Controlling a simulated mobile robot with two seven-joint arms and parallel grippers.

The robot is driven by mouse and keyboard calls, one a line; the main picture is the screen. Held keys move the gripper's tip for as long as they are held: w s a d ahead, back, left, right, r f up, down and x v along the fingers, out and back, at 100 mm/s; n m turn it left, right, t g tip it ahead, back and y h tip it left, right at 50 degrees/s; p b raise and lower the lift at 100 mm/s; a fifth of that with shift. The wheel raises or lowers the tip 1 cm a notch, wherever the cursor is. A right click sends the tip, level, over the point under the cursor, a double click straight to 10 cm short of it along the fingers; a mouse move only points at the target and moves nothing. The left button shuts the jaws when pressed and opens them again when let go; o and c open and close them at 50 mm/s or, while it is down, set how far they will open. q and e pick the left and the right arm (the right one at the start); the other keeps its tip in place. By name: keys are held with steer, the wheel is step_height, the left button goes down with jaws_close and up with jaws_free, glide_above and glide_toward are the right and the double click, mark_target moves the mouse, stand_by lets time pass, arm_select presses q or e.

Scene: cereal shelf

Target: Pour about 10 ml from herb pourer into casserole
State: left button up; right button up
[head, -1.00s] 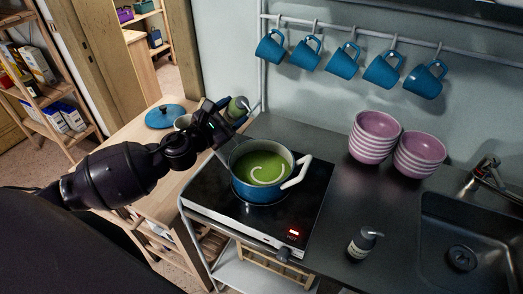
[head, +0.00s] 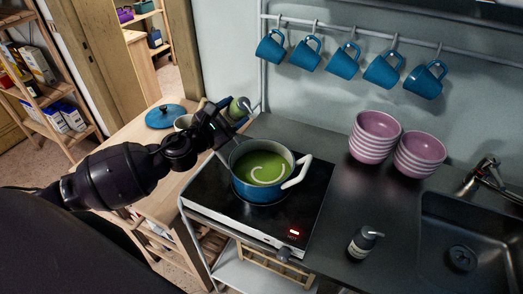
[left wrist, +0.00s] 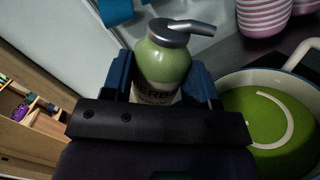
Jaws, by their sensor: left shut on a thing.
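The herb pourer (left wrist: 166,62) is a green bottle with a grey metal spout and a label, held between the fingers of my left gripper (left wrist: 168,88). In the head view the pourer (head: 240,107) and my left gripper (head: 224,112) are just behind and left of the casserole. In the wrist view the pourer's spout points right, toward the casserole side. The casserole (head: 251,190) is a blue pot with a white handle, standing on the hob. It holds green soup with a pale swirl, also seen in the wrist view (left wrist: 240,105). No stream shows from the spout. My right gripper is not seen.
The black hob (head: 222,195) has a lit red display. A blue lid (head: 165,116) lies on the wooden table at left. Striped bowls (head: 376,138) stand behind right, a soap bottle (head: 363,243) in front right, beside the sink (head: 470,235). Blue mugs (head: 342,62) hang above.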

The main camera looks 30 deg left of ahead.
arm_select(q)
steer(key=shift+m, duration=0.3)
steer(key=shift+f, duration=0.15)
stand_by(0.3)
steer(key=shift+s, duration=0.1)
steer(key=shift+d, duration=0.1)
steer(key=shift+m, duration=0.3)
steer(key=shift+f, duration=0.1)
stand_by(0.3)
stand_by(0.4)
steer(key=shift+m, duration=0.3)
